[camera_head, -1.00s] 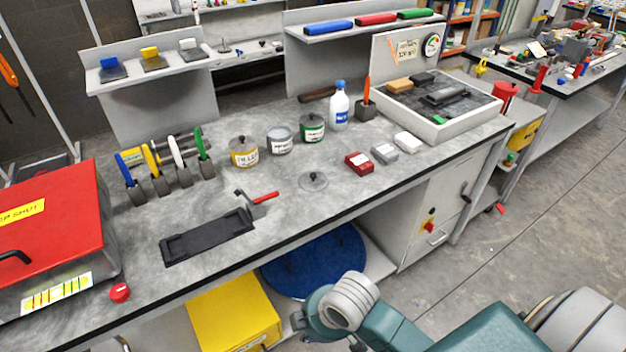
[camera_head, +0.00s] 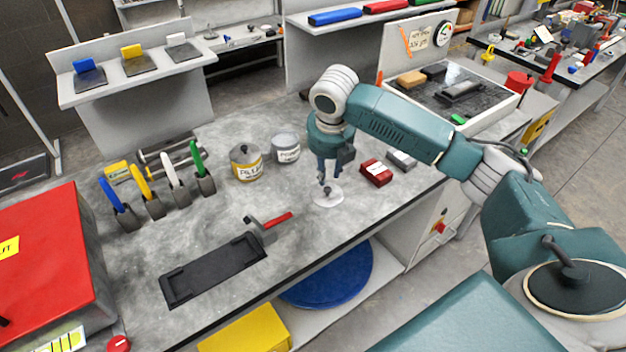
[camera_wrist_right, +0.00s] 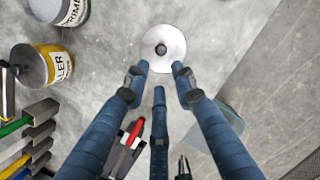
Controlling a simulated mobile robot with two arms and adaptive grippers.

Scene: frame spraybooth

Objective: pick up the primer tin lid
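The primer tin lid (camera_head: 328,199) is a pale round disc with a dark knob, lying flat on the grey bench. It also shows at the top of the right wrist view (camera_wrist_right: 172,37), its knob uncovered. My right gripper (camera_head: 325,184) points down just above the lid. In the wrist view its three fingers (camera_wrist_right: 159,75) are spread and empty, with tips near the lid's lower edge; contact cannot be told. The open primer tin (camera_head: 286,150) stands behind the lid to the left, beside the yellow-labelled filler tin (camera_head: 246,164). My left gripper is not in view.
A red block (camera_head: 376,172) and a grey block (camera_head: 402,159) sit close right of the lid. Coloured-handled tools (camera_head: 155,190) stand further left. Bench between tins and clamp is clear.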

